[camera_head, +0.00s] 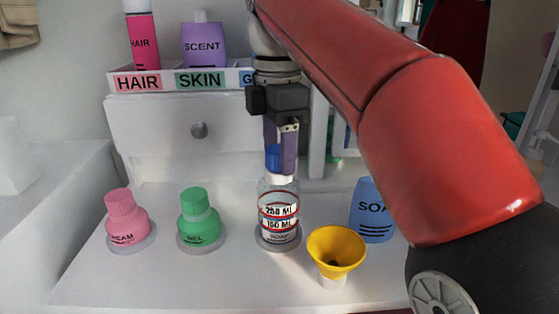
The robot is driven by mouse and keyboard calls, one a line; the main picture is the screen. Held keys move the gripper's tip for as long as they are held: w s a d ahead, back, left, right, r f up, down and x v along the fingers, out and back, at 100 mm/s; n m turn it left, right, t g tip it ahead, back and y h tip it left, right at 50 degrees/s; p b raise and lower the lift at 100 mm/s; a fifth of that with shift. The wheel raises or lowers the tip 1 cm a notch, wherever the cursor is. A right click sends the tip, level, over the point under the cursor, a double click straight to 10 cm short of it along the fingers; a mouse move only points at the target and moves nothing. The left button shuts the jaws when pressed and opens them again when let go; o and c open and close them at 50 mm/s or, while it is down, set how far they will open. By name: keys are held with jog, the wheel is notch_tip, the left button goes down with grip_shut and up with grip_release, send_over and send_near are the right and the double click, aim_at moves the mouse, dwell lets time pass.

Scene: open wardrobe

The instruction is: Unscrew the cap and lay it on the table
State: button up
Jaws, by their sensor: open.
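A clear bottle (279,226) with red and black volume markings stands upright in a grey ring on the white table (180,286). My gripper (281,165) is open and points straight down over its neck. A blue piece (272,157) shows at the purple fingers; I cannot tell whether it is a cap between them or part of a finger. The pale top of the bottle shows just below the fingertips. I cannot tell whether they touch it. A pink bottle (127,222) and a green bottle (199,223), both with caps of their own colour, stand to the left.
A yellow funnel (337,247) stands right of the clear bottle, close to a blue soap bottle (373,212). Behind, a labelled white shelf (150,68) holds a pink hair bottle (143,38) and a purple scent bottle (203,43). The table's front left is clear. My red arm covers the right side.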

jog(key=m, duration=0.3)
jog(key=shift+m, duration=0.3)
jog(key=c, duration=1)
jog(key=n, duration=0.4)
jog(key=shift+n, duration=0.3)
jog(key=n, duration=0.3)
grip_shut()
jog(key=n, duration=0.4)
jog(key=shift+n, duration=0.4)
jog(key=n, duration=0.4)
jog(key=shift+n, duration=0.4)
